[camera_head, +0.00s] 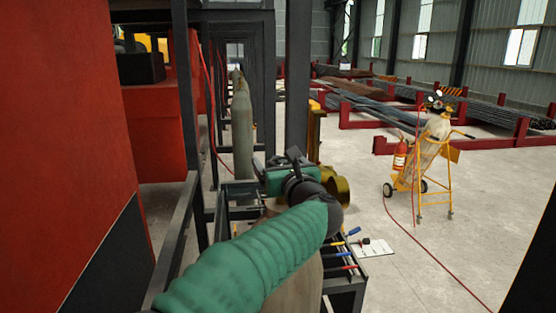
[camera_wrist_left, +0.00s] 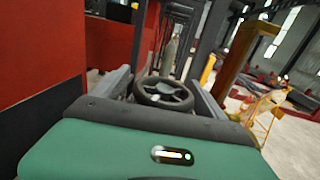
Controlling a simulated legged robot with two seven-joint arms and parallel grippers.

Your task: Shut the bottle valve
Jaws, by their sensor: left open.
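My left gripper (camera_wrist_left: 160,84) has its grey fingers spread apart, one on each side of a dark round handwheel (camera_wrist_left: 163,93), the bottle valve's wheel. The wheel sits between the fingers; I cannot tell whether they touch it. In the head view my green left hand (camera_head: 288,180) covers the fingers, and I cannot make out the wheel there. A tan gas bottle (camera_head: 297,284) stands upright below my green-sleeved left arm, partly hidden by it. A brass-coloured part (camera_head: 337,186) shows just right of the wrist. My right gripper is not in view.
A red panel (camera_head: 62,120) and dark frame posts (camera_head: 297,75) stand close on the left and ahead. Grey-green bottles (camera_head: 242,130) stand beyond. Tools lie on a rack (camera_head: 345,268). A yellow bottle trolley (camera_head: 438,165) stands right, on open floor with a red hose.

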